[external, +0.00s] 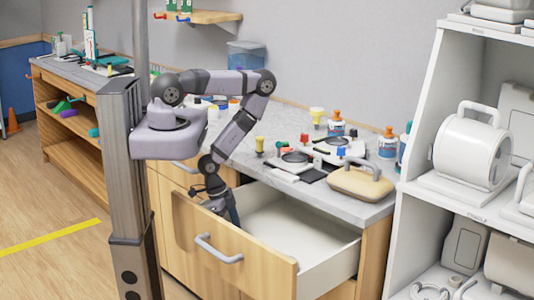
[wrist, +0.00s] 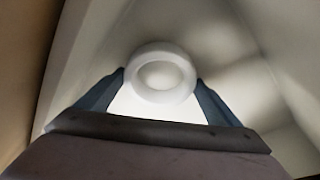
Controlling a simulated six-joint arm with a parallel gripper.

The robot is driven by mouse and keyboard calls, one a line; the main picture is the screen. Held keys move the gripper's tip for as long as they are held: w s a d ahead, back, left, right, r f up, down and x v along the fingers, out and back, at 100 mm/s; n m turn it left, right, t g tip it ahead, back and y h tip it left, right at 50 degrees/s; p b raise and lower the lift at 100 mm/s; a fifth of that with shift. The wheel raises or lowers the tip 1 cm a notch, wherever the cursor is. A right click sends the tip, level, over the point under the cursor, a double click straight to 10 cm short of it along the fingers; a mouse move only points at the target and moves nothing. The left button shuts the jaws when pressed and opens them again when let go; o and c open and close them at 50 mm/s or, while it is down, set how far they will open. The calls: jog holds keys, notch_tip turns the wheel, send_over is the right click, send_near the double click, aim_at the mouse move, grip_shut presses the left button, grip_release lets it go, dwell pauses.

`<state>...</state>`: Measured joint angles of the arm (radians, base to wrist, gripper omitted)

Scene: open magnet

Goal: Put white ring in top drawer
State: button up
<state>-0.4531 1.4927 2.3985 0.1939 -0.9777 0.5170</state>
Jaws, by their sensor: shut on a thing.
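The white ring (wrist: 160,94) is between the two blue-grey fingers of my gripper (wrist: 160,86) in the wrist view, and the fingers are shut on it. The white inside of the open top drawer shows behind the ring. In the external view my gripper (external: 232,212) reaches down into the left part of the open drawer (external: 228,247), behind its wooden front. The ring is hidden in the external view. I cannot tell whether the ring touches the drawer floor.
The drawer's white interior (external: 300,228) is clear to the right. The grey counter (external: 360,205) above holds a tan handled block (external: 360,184), bottles and small instruments. A white shelf unit (external: 415,150) stands at the right. The drawer front's metal handle (external: 218,249) sticks out.

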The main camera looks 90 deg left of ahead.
jog(key=shift+f, duration=0.1)
jog(key=o, duration=1.2)
jog(key=p+v, duration=0.3)
jog(key=w+p+v, duration=0.1)
jog(key=p+v, duration=0.1)
jog(key=v, duration=0.1)
jog(key=w+p+v, duration=0.1)
jog(key=p+v, duration=0.2)
jog(key=v, duration=0.1)
jog(key=shift+d+r+p, duration=0.15)
jog(key=shift+r+p, duration=0.15)
jog(key=shift+p, duration=0.05)
